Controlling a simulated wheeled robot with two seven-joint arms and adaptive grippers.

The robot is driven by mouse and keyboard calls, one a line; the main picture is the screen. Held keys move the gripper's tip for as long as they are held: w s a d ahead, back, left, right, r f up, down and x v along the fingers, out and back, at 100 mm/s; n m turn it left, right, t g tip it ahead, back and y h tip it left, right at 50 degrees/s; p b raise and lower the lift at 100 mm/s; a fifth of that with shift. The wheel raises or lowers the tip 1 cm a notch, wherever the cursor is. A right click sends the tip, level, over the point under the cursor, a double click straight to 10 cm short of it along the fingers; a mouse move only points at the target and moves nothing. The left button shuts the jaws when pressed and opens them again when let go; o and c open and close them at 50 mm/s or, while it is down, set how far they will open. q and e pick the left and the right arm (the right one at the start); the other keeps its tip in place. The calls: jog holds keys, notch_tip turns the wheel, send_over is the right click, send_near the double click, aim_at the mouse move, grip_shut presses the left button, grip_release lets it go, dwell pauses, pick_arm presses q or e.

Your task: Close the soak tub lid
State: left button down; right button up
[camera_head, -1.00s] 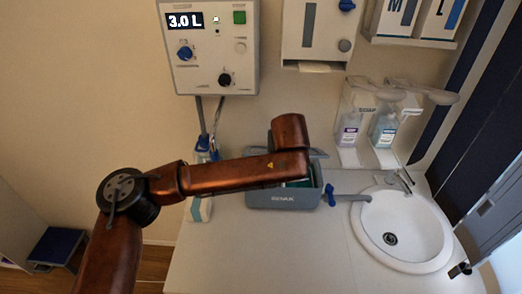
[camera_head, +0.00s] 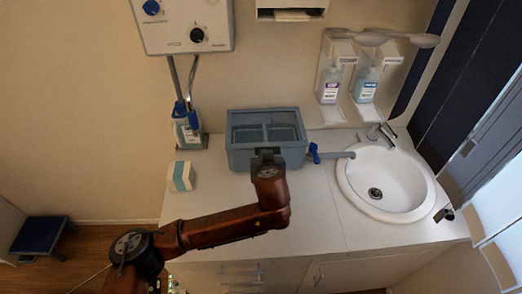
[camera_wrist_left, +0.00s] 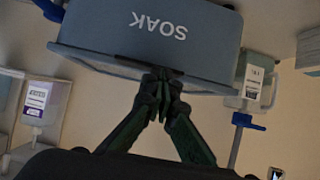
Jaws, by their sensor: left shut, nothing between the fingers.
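The grey-blue soak tub (camera_head: 238,160) stands on the counter left of the sink. Its top shows a grey frame with two teal-grey panels (camera_head: 282,133); no lid stands up behind it. I cannot tell whether this is the lid lying flat or the open inside. My left gripper (camera_head: 266,152) is at the middle of the tub's front edge. In the left wrist view, the tub's front (camera_wrist_left: 105,25) appears upside down with its SOAK label, and my left gripper's fingertips (camera_wrist_left: 161,76) are together and empty at the rim; contact is unclear. My right gripper is not in view.
A blue-handled tap (camera_head: 314,153) is close to the tub's right side. The white sink (camera_head: 400,170) lies beyond it. Two dispenser bottles (camera_head: 330,85) hang behind. A small white-and-teal box (camera_head: 181,176) is at left. The counter front (camera_head: 320,215) is clear.

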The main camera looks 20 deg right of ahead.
pick_arm(q)
jog(key=shift+f, duration=0.55)
